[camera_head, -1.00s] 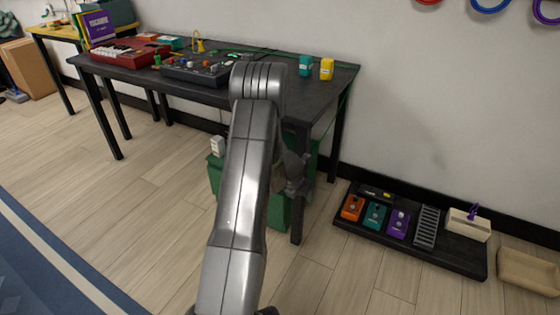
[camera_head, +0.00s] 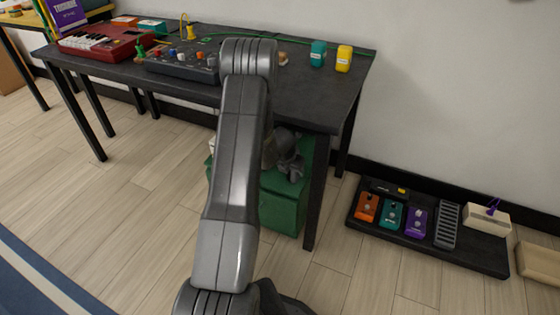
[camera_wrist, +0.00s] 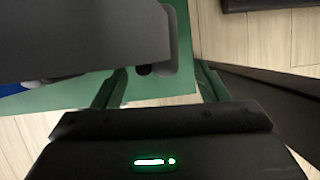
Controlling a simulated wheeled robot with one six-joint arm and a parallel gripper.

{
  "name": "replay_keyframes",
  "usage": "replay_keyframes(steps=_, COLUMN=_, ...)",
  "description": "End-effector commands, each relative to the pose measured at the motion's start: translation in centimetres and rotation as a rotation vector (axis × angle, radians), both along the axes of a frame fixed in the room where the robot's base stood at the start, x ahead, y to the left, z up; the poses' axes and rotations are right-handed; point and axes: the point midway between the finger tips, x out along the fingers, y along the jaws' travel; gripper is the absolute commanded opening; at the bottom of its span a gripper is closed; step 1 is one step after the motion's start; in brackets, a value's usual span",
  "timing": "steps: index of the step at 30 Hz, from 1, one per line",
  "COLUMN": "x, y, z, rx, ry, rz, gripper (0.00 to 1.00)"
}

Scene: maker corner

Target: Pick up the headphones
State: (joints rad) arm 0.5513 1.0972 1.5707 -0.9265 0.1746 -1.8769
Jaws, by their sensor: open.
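I cannot make out the headphones for certain in either view. My gripper (camera_head: 290,168) is under the right part of the black table, close above the green cabinet (camera_head: 283,207), partly hidden by my arm. In the wrist view its two fingers stand apart (camera_wrist: 160,78) over the green surface. A large dark grey shape (camera_wrist: 85,38) fills the upper left of the wrist view, with a small rounded dark end near the gap between the fingers. I cannot tell what it is. Nothing is clearly held.
A pedalboard (camera_head: 480,255) lies at right. Floor at left is free.

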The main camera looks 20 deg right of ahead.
Motion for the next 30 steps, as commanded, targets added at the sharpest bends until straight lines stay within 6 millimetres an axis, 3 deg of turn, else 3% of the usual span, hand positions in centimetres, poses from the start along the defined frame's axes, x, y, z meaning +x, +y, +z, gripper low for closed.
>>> replay_keyframes(steps=11, x=1.3, y=-1.4, z=-4.5, rx=0.0, ry=0.0, rz=0.001, gripper=0.67)
replay_keyframes(steps=19, x=1.5, y=-1.6, z=-4.8, rx=0.0, ry=0.0, rz=0.001, gripper=0.67)
replay_keyframes(steps=27, x=1.5, y=-1.6, z=-4.8, rx=0.0, ry=0.0, rz=0.001, gripper=0.14)
replay_keyframes(steps=30, x=1.5, y=-1.6, z=-4.8, rx=0.0, ry=-0.001, rz=0.0, gripper=0.12)
